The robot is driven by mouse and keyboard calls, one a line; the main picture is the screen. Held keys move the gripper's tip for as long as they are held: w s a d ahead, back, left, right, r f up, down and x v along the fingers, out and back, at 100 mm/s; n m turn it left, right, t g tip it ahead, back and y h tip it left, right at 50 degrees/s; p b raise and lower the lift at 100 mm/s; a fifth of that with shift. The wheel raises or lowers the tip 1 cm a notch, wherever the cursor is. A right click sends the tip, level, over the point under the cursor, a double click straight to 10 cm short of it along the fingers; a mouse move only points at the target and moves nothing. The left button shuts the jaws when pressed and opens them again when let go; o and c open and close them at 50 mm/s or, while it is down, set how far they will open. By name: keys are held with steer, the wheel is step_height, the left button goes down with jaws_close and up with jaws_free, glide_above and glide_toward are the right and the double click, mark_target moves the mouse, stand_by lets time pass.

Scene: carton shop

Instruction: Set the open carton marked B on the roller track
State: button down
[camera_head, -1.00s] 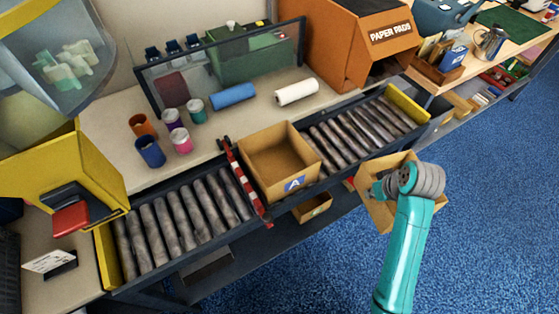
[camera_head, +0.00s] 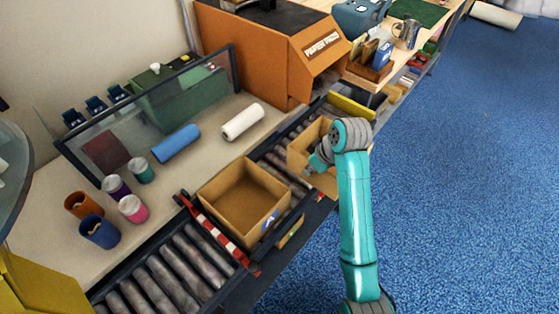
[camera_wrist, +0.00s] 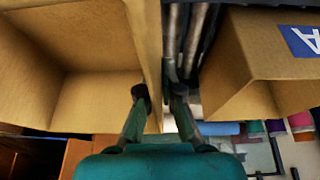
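An open brown carton (camera_head: 300,152) is at the far right part of the roller track (camera_head: 180,275) in the head view; no letter shows on it. My gripper (camera_head: 317,165) is at its wall. In the wrist view, the fingers of my gripper (camera_wrist: 160,95) close on either side of the wall of this carton (camera_wrist: 60,75). I cannot tell whether its base touches the rollers. A second open carton (camera_head: 236,210), marked A, sits on the track to the left; it also shows in the wrist view (camera_wrist: 245,75).
A red-and-white striped bar (camera_head: 215,232) crosses the track left of carton A. Some rollers show between the cartons. A yellow end plate (camera_head: 352,106) lies beyond the held carton. An orange paper pads box (camera_head: 260,55) stands behind.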

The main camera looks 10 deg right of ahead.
steer(key=shift+w+a+f, duration=0.6)
steer(key=shift+w+a, duration=0.3)
steer(key=shift+w, duration=0.5)
steer(key=shift+w+a+f, duration=0.55)
steer(key=shift+w+a, duration=0.4)
steer(key=shift+w, duration=0.45)
steer(key=shift+w+a+f, duration=0.6)
steer(key=shift+w+a, duration=0.3)
steer(key=shift+w, duration=0.5)
steer(key=shift+f, duration=0.1)
steer(key=c, duration=1.3)
jaws_free()
